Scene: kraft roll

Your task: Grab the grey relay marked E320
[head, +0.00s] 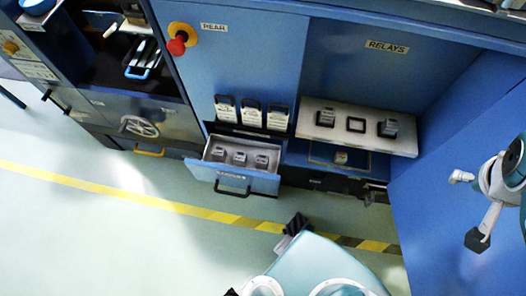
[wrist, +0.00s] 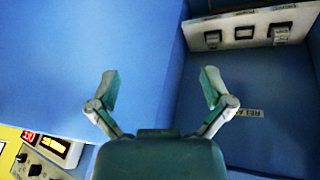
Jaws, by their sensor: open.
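Two grey relays stand on the light shelf (head: 335,137) of the bay labelled RELAYS: a left one (head: 325,117) and a right one (head: 388,128). An empty dark square outline (head: 356,125) lies between them. Several more grey relays (head: 240,158) sit in the open drawer (head: 232,182), and one relay (head: 341,157) is in the blue tray under the shelf. No E320 mark is legible on any relay. My gripper (head: 468,208) is open and empty at the right, well away from the relays. In the wrist view its fingers (wrist: 160,80) are spread, with the shelf (wrist: 262,17) at top right.
A yellow floor stripe (head: 130,199) crosses open floor. Machine controls stand at left.

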